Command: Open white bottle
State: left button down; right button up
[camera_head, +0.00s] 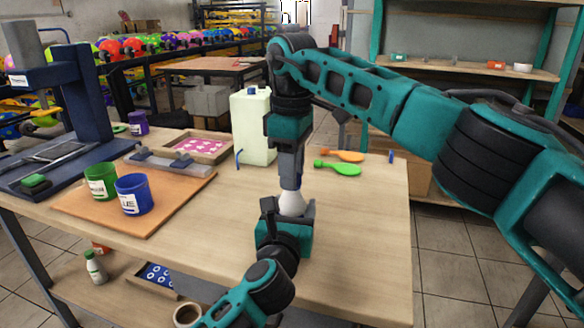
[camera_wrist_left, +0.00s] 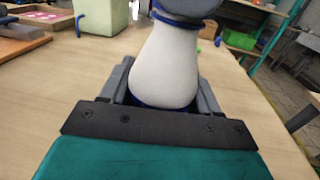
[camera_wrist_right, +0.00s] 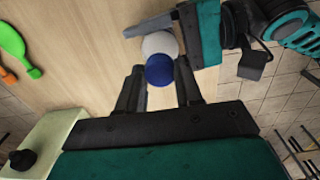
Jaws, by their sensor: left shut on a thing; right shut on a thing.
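The white bottle (camera_head: 292,204) is upright above the table between my two grippers. My left gripper (camera_head: 287,210) is shut on its lower body. In the left wrist view, the white body (camera_wrist_left: 165,68) stands between the fingers, with a blue ring at its neck. My right gripper (camera_head: 291,184) points down from above and is shut on the bottle's blue cap. In the right wrist view, the cap (camera_wrist_right: 159,70) sits between the fingertips, with the white body (camera_wrist_right: 160,45) beyond it. I cannot tell whether the cap is still seated on the neck.
A large pale canister (camera_head: 253,128) stands behind the grippers. Green (camera_head: 337,168) and orange (camera_head: 342,156) paddle-shaped items lie to its right. Green (camera_head: 101,181) and blue (camera_head: 134,194) cups stand on a board at left. The table's right front (camera_head: 365,250) is clear.

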grip_shut()
jog(key=n, duration=0.6)
jog(key=shift+n, duration=0.3)
pick_arm(q)
jog(key=shift+f, duration=0.1)
pick_arm(e)
jog(key=n, duration=0.3)
jog(key=shift+r+n, duration=0.1)
jog(key=shift+n, duration=0.2)
jog(key=n, duration=0.3)
jog(key=shift+n, duration=0.4)
jog(key=n, duration=0.3)
jog(key=shift+n, duration=0.4)
jog(key=n, duration=1.6)
jog(key=shift+n, duration=0.3)
jog(key=n, duration=1.2)
jog(key=shift+n, duration=0.4)
jog(key=n, duration=0.7)
jog(key=shift+r, duration=0.1)
